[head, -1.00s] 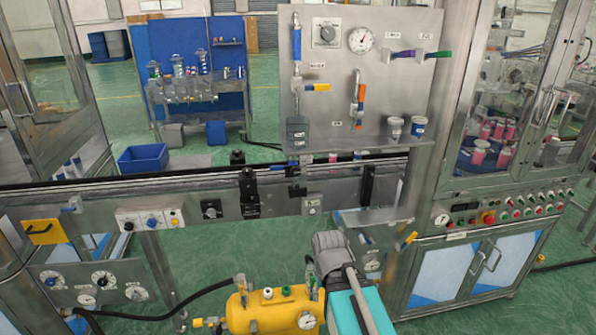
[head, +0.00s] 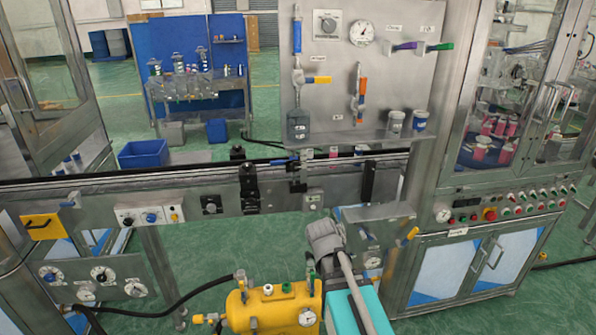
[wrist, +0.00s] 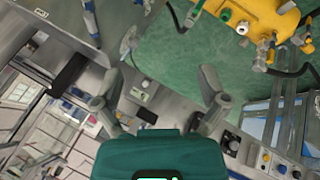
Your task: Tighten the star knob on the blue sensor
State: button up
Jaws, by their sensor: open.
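Small black sensor brackets sit along the conveyor rail in the head view: a tall one (head: 249,187) left of centre and a smaller one (head: 297,188) to its right. A small blue part (head: 292,163) shows at the rail above the smaller bracket. It is too small to tell whether this is the blue sensor, and I cannot make out its star knob. My gripper (wrist: 160,73) is open and empty in the wrist view, fingers spread wide. In the head view my arm stands in front of and below the rail; the fingertips are not clear there.
A grey box with a green button (wrist: 142,96) shows between my fingers. A yellow tank (head: 270,308) with fittings stands at the front. A steel gauge panel (head: 340,85) rises behind the rail. A small panel (head: 375,232) stands right of my arm.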

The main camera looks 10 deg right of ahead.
jog(key=w+d+r+n+t+h, duration=0.1)
jog(key=w+r+n+t, duration=0.15)
jog(key=w, duration=0.35)
jog(key=n+t+y+b, duration=0.45)
jog(key=n+t, duration=0.55)
jog(key=n, duration=0.8)
send_near(296, 167)
jog(key=shift+s+d+p, duration=0.15)
jog(key=shift+s+p, duration=0.25)
jog(key=shift+s, duration=1.35)
jog(key=w, duration=1.3)
jog(key=shift+w, duration=0.4)
